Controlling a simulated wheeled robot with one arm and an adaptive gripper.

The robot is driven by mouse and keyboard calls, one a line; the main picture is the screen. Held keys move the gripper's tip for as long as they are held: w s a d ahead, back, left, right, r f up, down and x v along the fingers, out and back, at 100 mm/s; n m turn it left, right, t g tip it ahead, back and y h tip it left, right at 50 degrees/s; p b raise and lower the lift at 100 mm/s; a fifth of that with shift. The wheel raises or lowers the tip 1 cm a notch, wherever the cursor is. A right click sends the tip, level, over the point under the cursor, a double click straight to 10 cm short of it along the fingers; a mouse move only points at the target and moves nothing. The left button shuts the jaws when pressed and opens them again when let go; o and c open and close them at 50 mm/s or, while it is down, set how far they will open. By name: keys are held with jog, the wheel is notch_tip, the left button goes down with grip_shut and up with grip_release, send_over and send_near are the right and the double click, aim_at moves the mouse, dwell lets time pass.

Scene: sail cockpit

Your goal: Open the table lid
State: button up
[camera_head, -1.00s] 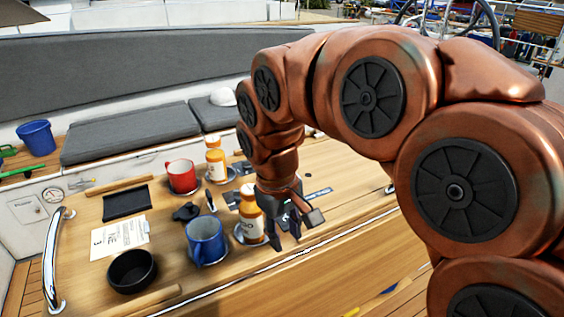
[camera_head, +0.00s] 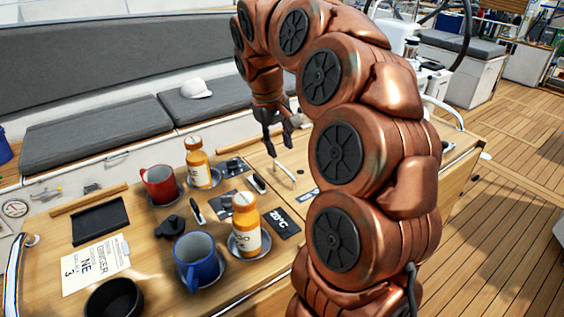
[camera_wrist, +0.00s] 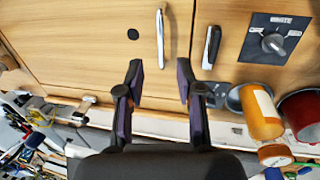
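The wooden table (camera_head: 150,212) fills the lower left of the head view. A lid panel (camera_head: 262,170) lies flat at the table's right part, bounded by a seam; my arm hides much of it. A slim bright metal handle (camera_head: 285,174) is on this panel, and it also shows in the wrist view (camera_wrist: 160,40). My gripper (camera_head: 278,146) points down above the panel, just behind the handle. In the wrist view my gripper (camera_wrist: 158,78) has its fingers well apart, with nothing between them. The handle lies ahead of the fingertips, apparently not touched.
Left of the panel stand two orange bottles (camera_head: 246,228) (camera_head: 201,166), a red mug (camera_head: 160,186) and a blue mug (camera_head: 198,258). A black bowl (camera_head: 114,300) is at the front left. A dial panel (camera_wrist: 265,42) sits near the seam. Open deck (camera_head: 495,240) lies to the right.

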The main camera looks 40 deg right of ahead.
aim_at(285, 169)
jog(key=shift+s+d+f+p, duration=0.1)
jog(key=shift+d+f+p, duration=0.1)
jog(key=shift+f, duration=0.9)
jog(key=shift+w+d+f+p, duration=0.1)
jog(key=shift+d+f+p, duration=0.1)
jog(key=shift+f, duration=0.9)
jog(key=shift+s+d+f+p, duration=0.1)
jog(key=shift+d+f+p, duration=0.1)
jog(key=shift+f, duration=0.9)
jog(key=shift+c, duration=0.4)
grip_shut()
